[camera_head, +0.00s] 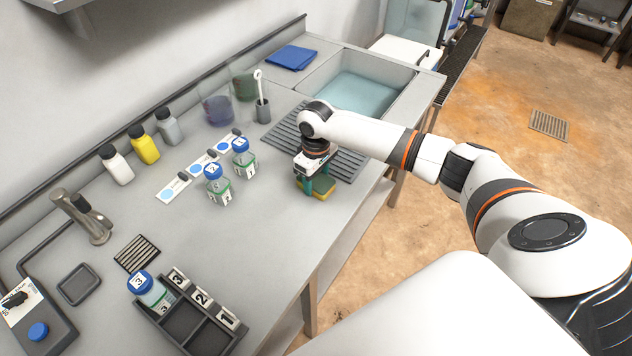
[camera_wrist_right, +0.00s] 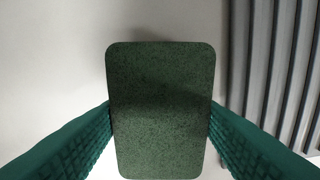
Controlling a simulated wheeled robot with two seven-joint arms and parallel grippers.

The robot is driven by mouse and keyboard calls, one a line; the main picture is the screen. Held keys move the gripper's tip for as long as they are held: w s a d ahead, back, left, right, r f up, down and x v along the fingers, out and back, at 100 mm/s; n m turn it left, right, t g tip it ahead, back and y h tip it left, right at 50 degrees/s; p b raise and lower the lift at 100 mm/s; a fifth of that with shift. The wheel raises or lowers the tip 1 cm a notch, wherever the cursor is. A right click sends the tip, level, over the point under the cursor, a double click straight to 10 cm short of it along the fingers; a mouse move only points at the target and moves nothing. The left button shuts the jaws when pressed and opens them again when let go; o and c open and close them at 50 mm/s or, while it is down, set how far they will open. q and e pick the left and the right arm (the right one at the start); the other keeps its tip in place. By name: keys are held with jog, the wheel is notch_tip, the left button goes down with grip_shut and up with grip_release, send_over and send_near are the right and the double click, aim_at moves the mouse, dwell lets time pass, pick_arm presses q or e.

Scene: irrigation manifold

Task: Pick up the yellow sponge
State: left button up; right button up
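The yellow sponge (camera_head: 322,188) is near the front edge of the grey counter, with a green scouring layer on top. In the right wrist view the sponge (camera_wrist_right: 160,110) fills the middle, its dark green face towards the camera. My right gripper (camera_head: 316,186) points down over it. Its teal fingers (camera_wrist_right: 160,118) lie along both long sides of the sponge and meet its edges with no visible gap. I cannot see clear space under the sponge. My left gripper is not in view.
A ribbed drainboard (camera_head: 345,152) lies right beside the sponge, with a water-filled sink (camera_head: 352,96) behind it. Blue-capped bottles (camera_head: 217,188) stand to the left. A dark rack (camera_head: 189,328) is at the front left. The counter between is clear.

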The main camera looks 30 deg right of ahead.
aim_at(316, 179)
jog(key=c, duration=0.4)
notch_tip(316, 179, up, 10)
jog(key=shift+b, duration=0.6)
